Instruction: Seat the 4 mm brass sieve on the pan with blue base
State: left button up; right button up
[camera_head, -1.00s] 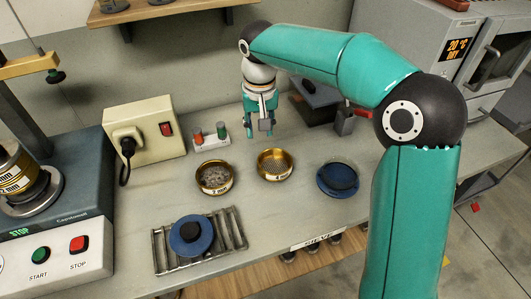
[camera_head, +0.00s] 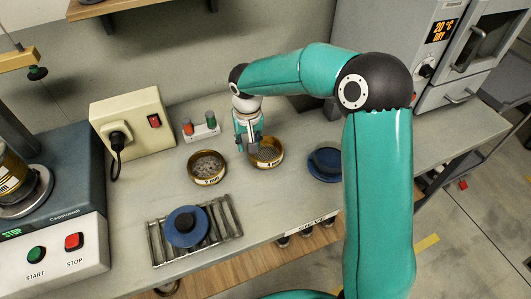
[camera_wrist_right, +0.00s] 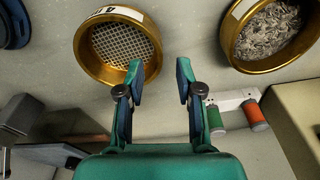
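The 4 mm brass sieve (camera_head: 280,159) stands on the bench, empty, its mesh showing in the right wrist view (camera_wrist_right: 123,45). My right gripper (camera_head: 249,147) is low at the left rim of this sieve. The right wrist view shows its two fingers (camera_wrist_right: 160,78) apart with nothing between them. One finger overlaps the sieve's rim in that view; I cannot tell if they touch. A round blue piece with a black top (camera_head: 325,160) lies right of the sieve. My left gripper is out of view.
A brass sieve with grey gravel (camera_head: 207,178) stands left of the 4 mm sieve. A small holder with red and green pieces (camera_head: 203,133) stands behind. The rack (camera_head: 225,222) is in front. The shaker (camera_head: 60,208) is left, the oven (camera_head: 400,50) right.

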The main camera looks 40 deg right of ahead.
aim_at(266, 152)
notch_tip(266, 152, down, 4)
jog(key=shift+w+f+p, duration=0.1)
jog(key=shift+w+p, duration=0.05)
jog(key=shift+p, duration=0.25)
grip_shut()
